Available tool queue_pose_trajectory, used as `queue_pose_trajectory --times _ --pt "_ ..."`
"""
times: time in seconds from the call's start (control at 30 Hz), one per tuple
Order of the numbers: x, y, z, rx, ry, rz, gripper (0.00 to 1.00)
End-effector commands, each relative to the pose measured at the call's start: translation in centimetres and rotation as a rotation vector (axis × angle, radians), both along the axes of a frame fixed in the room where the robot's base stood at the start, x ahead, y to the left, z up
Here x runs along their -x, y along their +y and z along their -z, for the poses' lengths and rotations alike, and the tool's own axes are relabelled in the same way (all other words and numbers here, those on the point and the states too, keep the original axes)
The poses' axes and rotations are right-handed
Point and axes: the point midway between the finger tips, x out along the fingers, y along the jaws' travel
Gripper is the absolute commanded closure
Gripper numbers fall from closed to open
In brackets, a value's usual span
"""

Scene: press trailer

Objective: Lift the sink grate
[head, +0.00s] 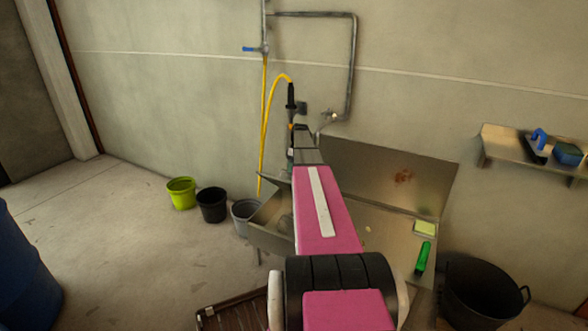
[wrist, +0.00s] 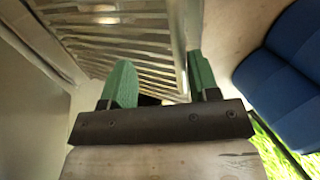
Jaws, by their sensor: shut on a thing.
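In the wrist view, my gripper (wrist: 161,82) has two green fingers. They are closed on the sink grate (wrist: 118,28), a metal frame with several parallel bars. The grate fills the upper middle of that view, and its side rail runs down close to the right finger. The exact contact is partly hidden behind the fingers and the dark gripper bar. In the head view, my pink arm stretches over the metal sink (head: 268,232) and hides my gripper. I cannot make out the held grate there.
A lime bucket (head: 181,193), a black bucket (head: 212,205) and a grey bucket (head: 245,212) stand left of the sink. A green brush (head: 422,257) and a sponge (head: 425,228) lie at its right. A black tub (head: 480,292) and a wall shelf (head: 510,143) are further right.

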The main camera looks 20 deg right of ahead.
Motion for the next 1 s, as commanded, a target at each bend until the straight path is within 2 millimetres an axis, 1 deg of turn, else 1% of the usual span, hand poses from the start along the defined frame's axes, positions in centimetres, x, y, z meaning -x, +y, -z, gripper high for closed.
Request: queue_pose_trajectory --times 0.03,0.37,0.53,0.67,0.8,1.0 --pt "-0.3 -0.4 0.3 0.013 -0.006 0.004 0.62" --pt "-0.1 -0.3 0.1 0.014 -0.007 0.003 0.62" --pt "-0.3 -0.5 -0.5 0.015 -0.007 0.003 0.62" --pt "-0.6 -0.9 -2.2 0.013 -0.008 0.002 0.62" --pt "-1.1 -1.5 -4.8 0.010 -0.007 0.002 0.62" --pt "-1.7 -2.3 -8.1 0.007 -0.006 0.001 0.62"
